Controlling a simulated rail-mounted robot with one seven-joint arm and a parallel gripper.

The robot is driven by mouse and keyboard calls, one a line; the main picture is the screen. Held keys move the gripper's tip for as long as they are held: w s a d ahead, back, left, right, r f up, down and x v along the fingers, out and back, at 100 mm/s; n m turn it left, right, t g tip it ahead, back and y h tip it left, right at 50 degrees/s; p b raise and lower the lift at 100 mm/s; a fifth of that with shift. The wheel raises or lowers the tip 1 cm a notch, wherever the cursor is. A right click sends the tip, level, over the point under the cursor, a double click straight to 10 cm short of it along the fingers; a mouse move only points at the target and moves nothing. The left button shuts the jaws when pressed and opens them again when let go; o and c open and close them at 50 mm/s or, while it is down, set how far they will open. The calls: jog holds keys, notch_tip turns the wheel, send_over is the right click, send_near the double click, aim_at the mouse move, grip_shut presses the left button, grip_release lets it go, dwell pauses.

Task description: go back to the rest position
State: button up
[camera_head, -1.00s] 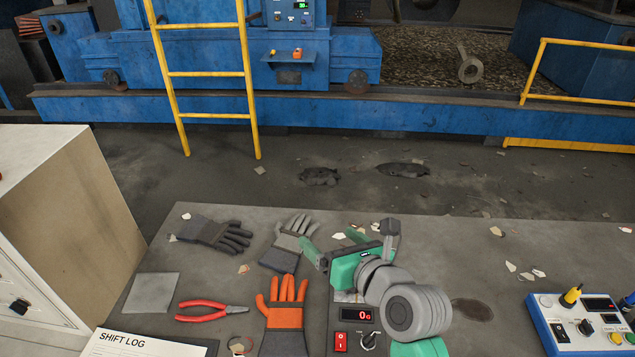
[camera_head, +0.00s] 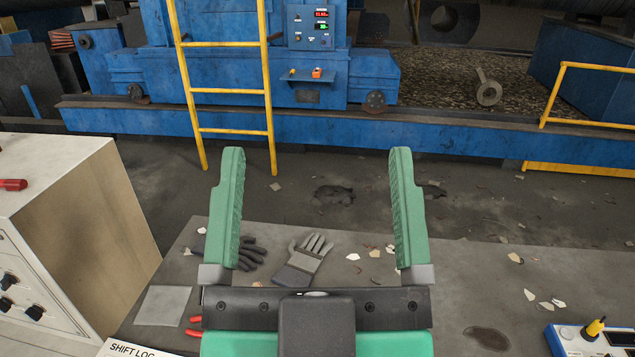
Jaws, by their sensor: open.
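My gripper (camera_head: 317,205) is in the lower middle of the head view, close to the camera. Its two green fingers point up and stand wide apart, with nothing between them. The gripper's body hides part of the grey table (camera_head: 470,275), including the area where the pliers' red handles (camera_head: 194,326) just peek out at its left. A grey glove (camera_head: 304,258) shows between the fingers, lying on the table behind the gripper. A dark glove (camera_head: 248,252) lies partly behind the left finger.
A white cabinet (camera_head: 60,190) stands at the left. A grey square sheet (camera_head: 163,305) and a shift log (camera_head: 135,350) lie on the table. A blue control box (camera_head: 590,342) is at the right corner. Beyond the table are a yellow ladder (camera_head: 230,91) and blue machinery (camera_head: 340,125).

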notch_tip(320, 180, up, 24)
jog(key=p, duration=2.3)
jog(key=shift+f, duration=0.15)
jog(key=shift+a, duration=0.2)
